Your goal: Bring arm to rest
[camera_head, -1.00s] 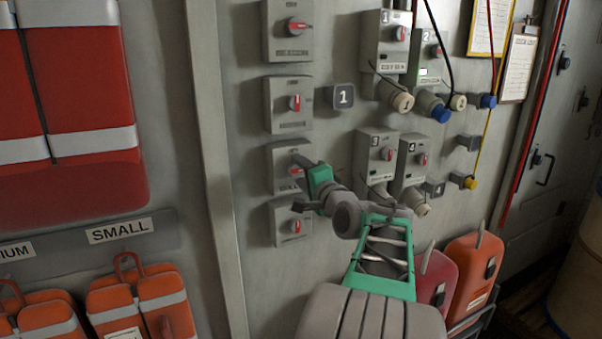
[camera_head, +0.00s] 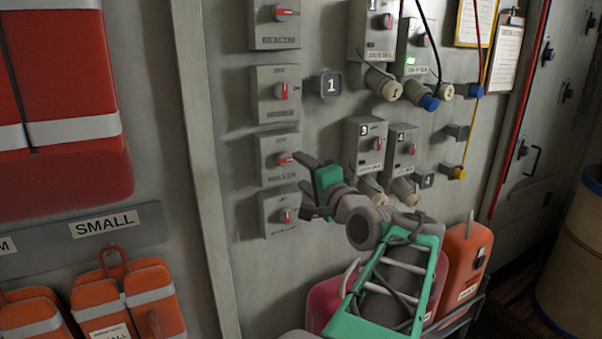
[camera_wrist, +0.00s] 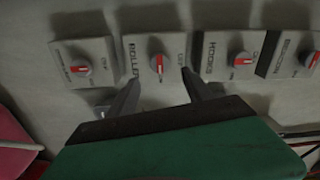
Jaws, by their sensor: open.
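My gripper (camera_head: 306,186) is open and empty, with its green body just right of a column of grey switch boxes. Its two fingers point left at the box marked ROLLER (camera_head: 272,150), whose red-and-white knob is turned near horizontal. In the wrist view the two fingertips (camera_wrist: 161,80) stand apart, with the ROLLER knob (camera_wrist: 158,66) seen between them; I see no contact.
Other switch boxes sit above (camera_head: 268,95) and below (camera_head: 265,218) ROLLER. Numbered socket boxes (camera_head: 366,150) with plugs and cables stick out to the right. Orange cases (camera_head: 463,262) stand below right; orange bags (camera_head: 128,290) hang lower left. A barrel (camera_head: 575,260) stands far right.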

